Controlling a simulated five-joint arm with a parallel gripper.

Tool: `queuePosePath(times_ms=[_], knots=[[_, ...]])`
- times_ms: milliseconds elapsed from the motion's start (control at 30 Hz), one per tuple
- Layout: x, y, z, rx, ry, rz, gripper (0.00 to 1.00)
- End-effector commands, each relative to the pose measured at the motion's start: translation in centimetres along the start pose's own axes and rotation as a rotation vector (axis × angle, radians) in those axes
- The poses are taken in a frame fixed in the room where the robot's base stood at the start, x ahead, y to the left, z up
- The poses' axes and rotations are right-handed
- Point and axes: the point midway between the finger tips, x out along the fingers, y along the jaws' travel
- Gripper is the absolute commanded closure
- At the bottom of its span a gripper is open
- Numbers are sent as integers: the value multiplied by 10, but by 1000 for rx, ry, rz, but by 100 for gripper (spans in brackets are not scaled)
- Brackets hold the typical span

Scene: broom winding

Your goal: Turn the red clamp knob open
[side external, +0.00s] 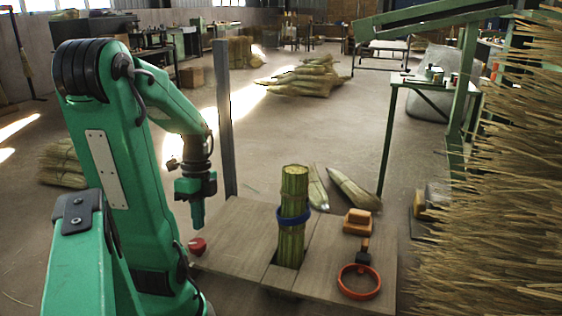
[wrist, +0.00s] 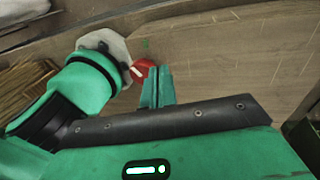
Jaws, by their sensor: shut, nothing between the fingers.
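The red clamp knob (side external: 197,245) sits at the left edge of the wooden work table (side external: 235,222) in the side view. In the wrist view the red knob (wrist: 141,68) shows a white mark and lies just left of my fingertips. My green gripper (side external: 197,222) points down above the knob, with a small gap between them in the side view. In the wrist view my gripper (wrist: 157,82) has its fingers together and nothing between them. Part of the knob may be hidden behind the fingers in the wrist view.
A green stalk bundle with a blue band (side external: 293,215) stands upright in the table's slot. A grey post (side external: 225,120) rises behind my gripper. An orange ring (side external: 359,282) and a tan block (side external: 358,221) lie on the right. Bare table lies between knob and bundle.

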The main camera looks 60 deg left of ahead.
Motion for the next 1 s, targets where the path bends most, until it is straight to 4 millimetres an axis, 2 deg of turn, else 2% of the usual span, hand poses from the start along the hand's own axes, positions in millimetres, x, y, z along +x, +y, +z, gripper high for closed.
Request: queuePosePath(times_ms=[433,1000], knots=[[-35,8,-2,0,0,-2,100],[-39,10,-7,3,-6,2,100]])
